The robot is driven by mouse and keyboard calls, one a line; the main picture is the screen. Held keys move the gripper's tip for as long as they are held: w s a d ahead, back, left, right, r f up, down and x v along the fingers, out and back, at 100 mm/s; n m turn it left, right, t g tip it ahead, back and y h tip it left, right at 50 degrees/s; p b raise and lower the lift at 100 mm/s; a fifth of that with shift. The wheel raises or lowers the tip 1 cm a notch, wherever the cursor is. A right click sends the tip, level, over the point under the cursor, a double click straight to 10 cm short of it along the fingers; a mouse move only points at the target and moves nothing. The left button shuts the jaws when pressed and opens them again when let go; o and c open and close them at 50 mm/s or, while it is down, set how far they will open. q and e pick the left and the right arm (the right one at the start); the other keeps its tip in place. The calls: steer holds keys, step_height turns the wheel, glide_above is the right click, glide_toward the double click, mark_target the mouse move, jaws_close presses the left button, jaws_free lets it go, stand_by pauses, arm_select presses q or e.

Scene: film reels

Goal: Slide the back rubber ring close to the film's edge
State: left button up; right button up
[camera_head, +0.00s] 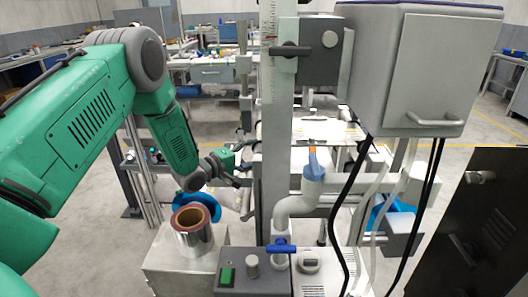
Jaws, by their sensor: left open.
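My left gripper (240,172) is at the end of the green arm from the left. It is open, small in the picture, beside the left side of the tall metal post, and I see nothing between its fingers. A pale sheet, likely the film (336,131), lies across the machine behind the post. I cannot make out the back rubber ring; the post, the grey box and my gripper hide parts of the rollers. My right gripper is not in view.
A silver roll with a brown core (193,232) stands at front left, with a blue disc (206,204) behind it. A metal post (277,120), a grey cabinet (420,70), hanging cables and a white pipe (297,207) crowd the middle and right.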

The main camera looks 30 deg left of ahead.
mark_target(260, 150)
arm_select(q)
steer(key=x, duration=0.3)
steer(key=shift+w+d+r, duration=0.15)
steer(key=shift+w+d, duration=0.2)
steer(key=shift+w, duration=0.45)
steer(key=shift+a, duration=0.1)
jaws_close()
steer(key=shift+w, duration=0.1)
steer(key=shift+w, duration=0.1)
jaws_free()
